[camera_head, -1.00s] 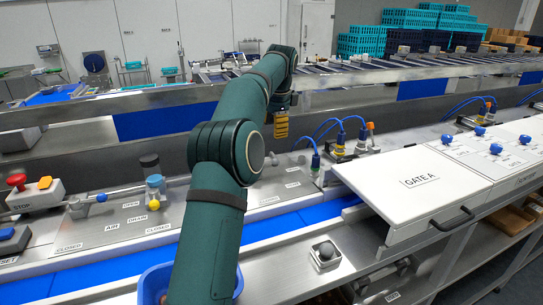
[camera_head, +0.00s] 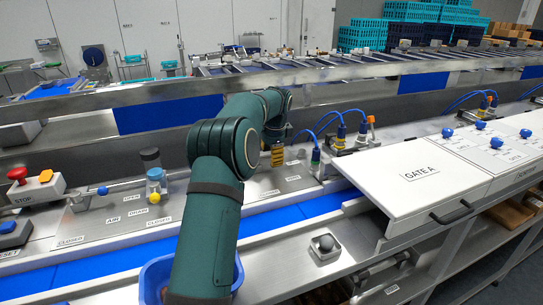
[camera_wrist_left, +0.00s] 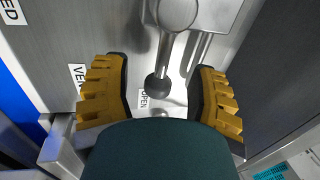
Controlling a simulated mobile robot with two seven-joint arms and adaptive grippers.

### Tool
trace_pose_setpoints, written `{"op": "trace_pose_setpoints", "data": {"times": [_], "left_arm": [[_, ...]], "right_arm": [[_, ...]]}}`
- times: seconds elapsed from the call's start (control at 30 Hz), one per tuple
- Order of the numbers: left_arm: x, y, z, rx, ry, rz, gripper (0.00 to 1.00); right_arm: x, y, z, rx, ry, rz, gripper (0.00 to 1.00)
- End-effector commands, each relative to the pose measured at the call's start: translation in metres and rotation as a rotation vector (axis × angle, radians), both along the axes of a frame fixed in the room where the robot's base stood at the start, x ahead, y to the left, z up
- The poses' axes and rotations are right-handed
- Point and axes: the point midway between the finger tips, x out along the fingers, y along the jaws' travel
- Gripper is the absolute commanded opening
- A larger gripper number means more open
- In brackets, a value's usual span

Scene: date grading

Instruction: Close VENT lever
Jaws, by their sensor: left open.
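In the left wrist view, the VENT lever (camera_wrist_left: 168,55) is a metal arm with a dark ball knob, on a round pivot at the top. Its knob lies beside the OPEN label (camera_wrist_left: 144,99); a partly covered VENT label (camera_wrist_left: 78,78) is at the left. My left gripper (camera_wrist_left: 158,72) is open, with its yellow fingers on either side of the knob and apart from it. In the head view, my left gripper (camera_head: 278,156) is over the labelled metal panel (camera_head: 292,184), and I cannot make out the lever there. My right gripper is not in view.
Valves with blue hoses (camera_head: 340,132) stand just right of the gripper. The white GATE A cover (camera_head: 400,205) is further right. A blue conveyor belt (camera_head: 285,222) runs in front of the panel. Another lever panel (camera_head: 110,222) and a red STOP button (camera_head: 17,174) are at left.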

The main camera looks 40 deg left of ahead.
Motion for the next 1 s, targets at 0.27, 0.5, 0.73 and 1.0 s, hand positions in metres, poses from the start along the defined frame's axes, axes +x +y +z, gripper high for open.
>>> {"op": "trace_pose_setpoints", "data": {"times": [0.27,0.5,0.73,1.0], "left_arm": [[0.0004,0.0009,-0.0045,0.000,0.000,0.000,0.58],[0.0003,0.0009,-0.0043,0.000,0.000,0.000,0.12],[0.0004,0.0008,-0.0043,0.000,0.000,0.000,0.00],[-0.0069,0.0035,-0.0049,0.000,-0.001,-0.010,0.00]], "right_arm": [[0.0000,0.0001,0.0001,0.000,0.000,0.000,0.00],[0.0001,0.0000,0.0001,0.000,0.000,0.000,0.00],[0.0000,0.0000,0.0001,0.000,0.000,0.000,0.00],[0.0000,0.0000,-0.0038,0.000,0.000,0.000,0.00]]}}
